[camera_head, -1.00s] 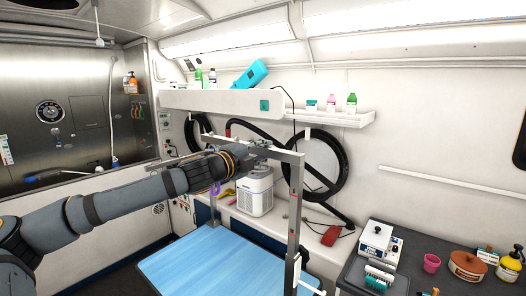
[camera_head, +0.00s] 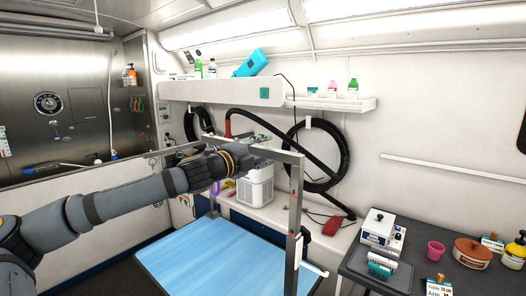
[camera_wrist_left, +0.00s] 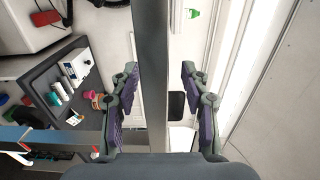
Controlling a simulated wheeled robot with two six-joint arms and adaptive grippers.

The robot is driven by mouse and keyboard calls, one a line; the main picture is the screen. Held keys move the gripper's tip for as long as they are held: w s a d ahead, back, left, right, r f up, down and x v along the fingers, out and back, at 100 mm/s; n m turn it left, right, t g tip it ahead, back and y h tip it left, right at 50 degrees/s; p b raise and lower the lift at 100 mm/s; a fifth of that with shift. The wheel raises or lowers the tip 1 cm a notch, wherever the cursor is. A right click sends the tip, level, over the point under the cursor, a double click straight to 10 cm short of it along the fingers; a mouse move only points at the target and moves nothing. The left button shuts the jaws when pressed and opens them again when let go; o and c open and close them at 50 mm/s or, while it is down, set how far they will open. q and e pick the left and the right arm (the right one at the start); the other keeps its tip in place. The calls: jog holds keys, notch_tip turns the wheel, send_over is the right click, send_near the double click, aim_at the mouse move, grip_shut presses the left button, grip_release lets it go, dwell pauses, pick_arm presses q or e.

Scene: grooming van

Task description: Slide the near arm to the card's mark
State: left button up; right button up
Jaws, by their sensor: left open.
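The grooming table (camera_head: 215,262) has a blue top. A grey metal post (camera_head: 295,215) with red marks rises at its near right side, and a grey horizontal bar (camera_head: 287,153) joins its top. My left gripper (camera_head: 258,146) is at this bar, left of the post. In the left wrist view the open fingers (camera_wrist_left: 158,98) stand on both sides of the grey bar (camera_wrist_left: 153,45), with gaps to it. A card (camera_head: 438,288) at the bottom right is cut off; it reads "Table 70 cm" and "Arm", the rest unclear. My right gripper is out of view.
A grey counter (camera_head: 345,262) at the right holds a white device (camera_head: 378,227), a pink cup (camera_head: 436,250), a brown pot (camera_head: 472,252) and a yellow bottle (camera_head: 514,251). A white dryer (camera_head: 256,187) and black hose (camera_head: 345,150) are behind the bar.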

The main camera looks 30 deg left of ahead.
pick_arm(q)
jog(key=shift+a, duration=0.1)
jog(key=shift+a+r, duration=0.1)
jog(key=shift+r, duration=0.55)
notch_tip(320, 180, up, 9)
jog(key=shift+w+f, duration=0.1)
